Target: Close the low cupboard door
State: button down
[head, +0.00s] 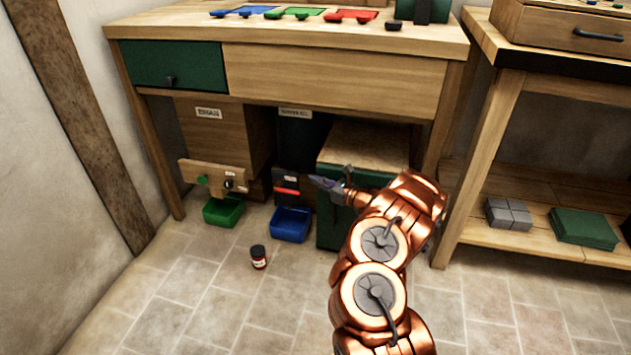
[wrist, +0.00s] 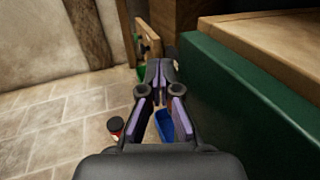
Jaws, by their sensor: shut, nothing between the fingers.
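The low cupboard has a wooden top (head: 370,145) and stands under the workbench. Its green door (head: 330,222) faces front, partly hidden behind my arm. In the wrist view the green door (wrist: 235,95) runs along the right side, with a dark gap between its upper edge and the wooden top (wrist: 275,38), so it looks slightly ajar. My gripper (head: 318,181) is shut and empty, at the left front of the door, near its top edge. In the wrist view the fingertips (wrist: 160,68) are left of the door; I cannot tell whether they touch it.
A blue bin (head: 291,224) and a green bin (head: 223,211) stand on the floor left of the cupboard. A dark red-labelled jar (head: 259,257) stands in front of them. The workbench leg (head: 455,105) is to the right. The tiled floor at front left is clear.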

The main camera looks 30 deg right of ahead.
jog(key=shift+s, duration=0.1)
dwell(0.3)
jog(key=s+a+p, duration=0.4)
jog(key=s+a, duration=0.5)
jog(key=s, duration=0.1)
jog(key=shift+a, duration=0.15)
